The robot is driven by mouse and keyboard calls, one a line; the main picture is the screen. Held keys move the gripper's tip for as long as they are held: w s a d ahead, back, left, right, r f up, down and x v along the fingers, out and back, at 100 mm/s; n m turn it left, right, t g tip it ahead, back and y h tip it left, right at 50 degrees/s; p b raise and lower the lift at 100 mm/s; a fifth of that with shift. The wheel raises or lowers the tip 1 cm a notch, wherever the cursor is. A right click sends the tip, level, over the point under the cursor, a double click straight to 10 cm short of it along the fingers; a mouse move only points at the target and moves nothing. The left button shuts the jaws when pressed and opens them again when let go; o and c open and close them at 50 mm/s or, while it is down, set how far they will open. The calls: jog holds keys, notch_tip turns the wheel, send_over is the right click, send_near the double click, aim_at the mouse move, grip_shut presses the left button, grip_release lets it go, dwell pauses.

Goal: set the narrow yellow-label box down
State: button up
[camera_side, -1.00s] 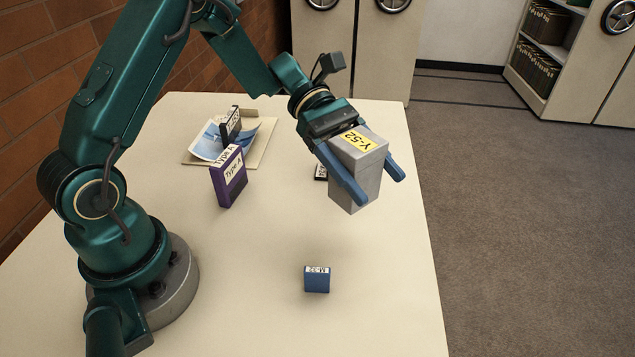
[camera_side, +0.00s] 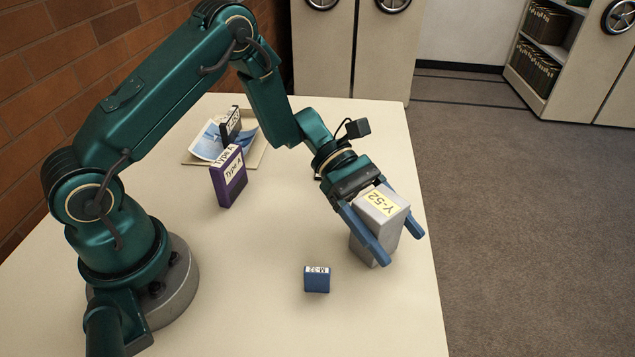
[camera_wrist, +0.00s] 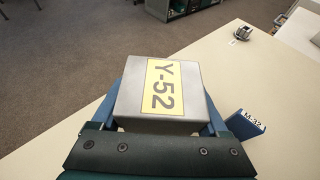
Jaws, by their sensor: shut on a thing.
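The narrow grey box (camera_side: 378,232) has a yellow label reading Y-52 on its top. My gripper (camera_side: 396,248) is shut on it, with a blue finger along each side. The box is near the table's right edge, close to upright with a slight tilt. I cannot tell whether its bottom touches the table. In the wrist view the box (camera_wrist: 160,90) fills the middle, label up, between the blue fingers (camera_wrist: 165,122).
A small blue box marked M-32 (camera_side: 317,280) stands on the table (camera_side: 260,320) to the left of the held box. A purple box (camera_side: 229,178) stands farther back, near a tray (camera_side: 254,158) with a blue-and-white paper and a dark box. The front of the table is clear.

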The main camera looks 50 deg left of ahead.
jog(key=o, duration=1.5)
jog(key=shift+f, duration=0.1)
jog(key=shift+a+r, duration=0.15)
jog(key=shift+r, duration=0.05)
jog(key=v, duration=1)
jog(key=s+a+r+m+t+y, duration=0.1)
jog(key=s+r+m+t+y, duration=0.1)
jog(key=s+m+y, duration=0.2)
jog(key=s+a+r+m+t+y, duration=0.1)
jog(key=s+a+r+m+y, duration=0.1)
jog(key=s+m+y, duration=0.3)
jog(key=s+a+r+m+t+y, duration=0.1)
jog(key=s+r+m+y, duration=0.3)
jog(key=m, duration=0.5)
jog(key=shift+s+a+t, duration=0.15)
jog(key=shift+s+t, duration=0.25)
jog(key=shift+s, duration=0.15)
jog(key=shift+s+a+t, duration=0.2)
jog(key=shift+s+t, duration=0.2)
jog(key=shift+s, duration=0.1)
